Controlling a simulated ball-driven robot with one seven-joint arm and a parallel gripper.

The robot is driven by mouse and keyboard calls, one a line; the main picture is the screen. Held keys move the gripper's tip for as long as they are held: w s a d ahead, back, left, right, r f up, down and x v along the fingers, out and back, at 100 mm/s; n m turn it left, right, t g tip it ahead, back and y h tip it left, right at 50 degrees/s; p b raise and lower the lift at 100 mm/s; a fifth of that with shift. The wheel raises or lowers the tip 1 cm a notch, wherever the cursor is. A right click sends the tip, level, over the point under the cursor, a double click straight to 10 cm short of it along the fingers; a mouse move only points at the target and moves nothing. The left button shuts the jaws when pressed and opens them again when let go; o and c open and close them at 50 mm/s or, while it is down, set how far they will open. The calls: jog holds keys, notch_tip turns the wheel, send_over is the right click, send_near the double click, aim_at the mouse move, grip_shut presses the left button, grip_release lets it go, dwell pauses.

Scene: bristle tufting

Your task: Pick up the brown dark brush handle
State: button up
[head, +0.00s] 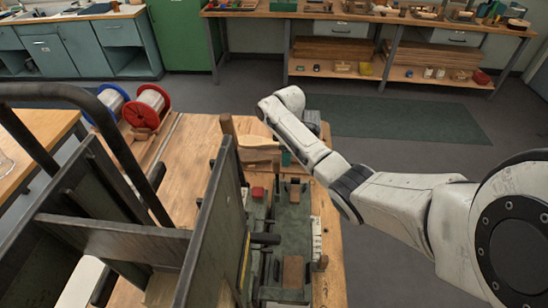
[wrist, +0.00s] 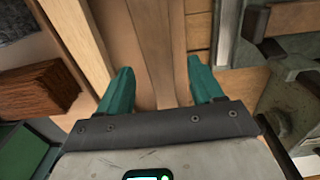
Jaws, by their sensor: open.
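My gripper (wrist: 158,80) is open, with its two teal fingers apart in the wrist view. Between and beyond the fingers lies a long brown wooden piece (wrist: 158,40), which looks like the dark brush handle. In the head view my gripper (head: 287,158) is mostly hidden behind my arm, with only a bit of teal showing over the bench. A dark brown wooden piece (head: 228,127) stands out left of it; I cannot tell if it is the same piece.
A pale wooden piece (head: 258,154) lies left of my gripper. A green-grey machine (head: 290,225) and a tall dark panel (head: 212,235) crowd the workbench (head: 185,140). A brown block (wrist: 42,90) sits left of the fingers.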

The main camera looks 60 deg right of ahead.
jog(key=shift+f, duration=0.55)
jog(key=c, duration=1.2)
